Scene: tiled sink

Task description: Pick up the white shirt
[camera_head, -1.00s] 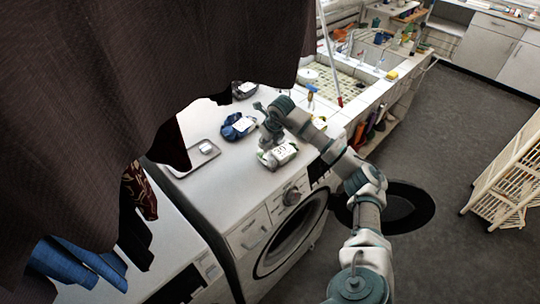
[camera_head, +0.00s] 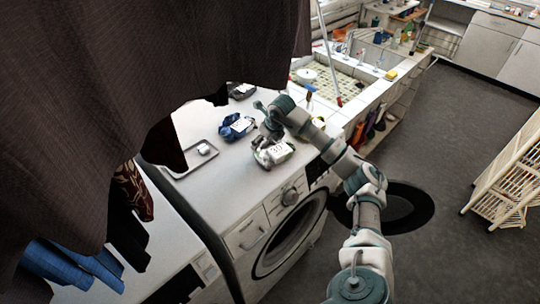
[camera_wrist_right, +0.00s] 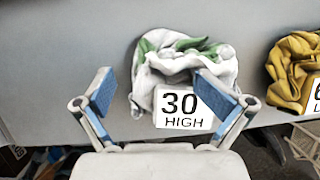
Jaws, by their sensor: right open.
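The white shirt (camera_head: 273,154) lies crumpled on top of the washing machine in the head view. It has green patches and a label reading "30 HIGH", clear in the right wrist view, where the shirt (camera_wrist_right: 150,82) lies just ahead of the fingers. My right gripper (camera_wrist_right: 158,90) is open, its blue-padded fingers apart on either side of the label. In the head view my right gripper (camera_head: 268,127) is right above the shirt and partly covers it. I cannot tell whether the fingers touch the cloth. My left gripper is not in view.
A blue folded garment (camera_head: 237,127) and a dark one (camera_head: 241,90) lie farther back on the washing machine (camera_head: 212,190). A small tray (camera_head: 184,166) is at its left. A yellow garment (camera_wrist_right: 290,70) lies right of the shirt in the wrist view. Dark hanging cloth (camera_head: 130,70) blocks the upper left.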

